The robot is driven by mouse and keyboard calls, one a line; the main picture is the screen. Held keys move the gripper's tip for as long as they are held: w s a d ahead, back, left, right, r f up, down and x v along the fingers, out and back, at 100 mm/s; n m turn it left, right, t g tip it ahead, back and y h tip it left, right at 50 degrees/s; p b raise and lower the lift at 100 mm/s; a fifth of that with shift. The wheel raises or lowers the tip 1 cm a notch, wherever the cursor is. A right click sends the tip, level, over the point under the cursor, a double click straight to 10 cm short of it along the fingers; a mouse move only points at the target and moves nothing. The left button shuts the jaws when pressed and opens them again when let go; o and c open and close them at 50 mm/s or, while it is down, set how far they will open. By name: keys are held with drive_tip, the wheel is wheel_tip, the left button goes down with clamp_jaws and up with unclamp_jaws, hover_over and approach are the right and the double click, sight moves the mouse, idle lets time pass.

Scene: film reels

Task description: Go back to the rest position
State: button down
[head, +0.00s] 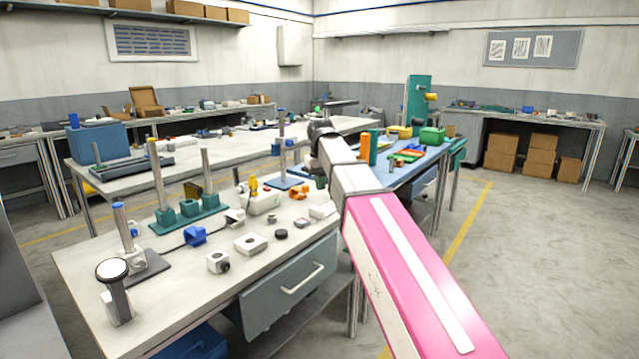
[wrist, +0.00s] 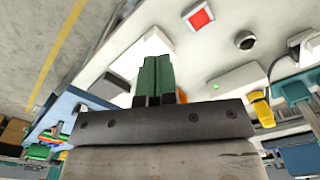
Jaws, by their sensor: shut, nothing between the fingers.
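My gripper (wrist: 156,75) shows in the wrist view with its two green fingers side by side, touching and empty. It is above the front workbench (wrist: 185,65), apart from the things on it as far as I can tell. In the head view my pink and white arm reaches from the lower right toward the right end of this workbench (head: 85,262). The wrist hangs near that end, and my arm partly hides the gripper there. The task names no object to handle.
The bench holds a white block (head: 250,243), a black knob (head: 281,234), a blue holder (head: 195,235) and teal stands with upright posts (head: 187,212). A blue table (head: 405,172) stands behind my arm. The floor (head: 535,265) at right is clear.

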drive_tip(key=s+d+f+m, duration=0.1)
drive_tip(key=s+d+f, duration=0.3)
drive_tip(key=f, duration=0.6)
drive_tip(key=s+d+f+m, duration=0.1)
drive_tip(key=d+f, duration=0.4)
drive_tip(key=f, duration=0.5)
drive_tip(key=s+d+f+m, duration=0.1)
drive_tip(key=s+d+f, duration=0.3)
drive_tip(key=f, duration=0.5)
drive_tip(key=s+d+f+m, duration=0.1)
drive_tip(key=s+d+f, duration=0.4)
drive_tip(key=s+f, duration=0.4)
drive_tip(key=shift+s+d, duration=0.3)
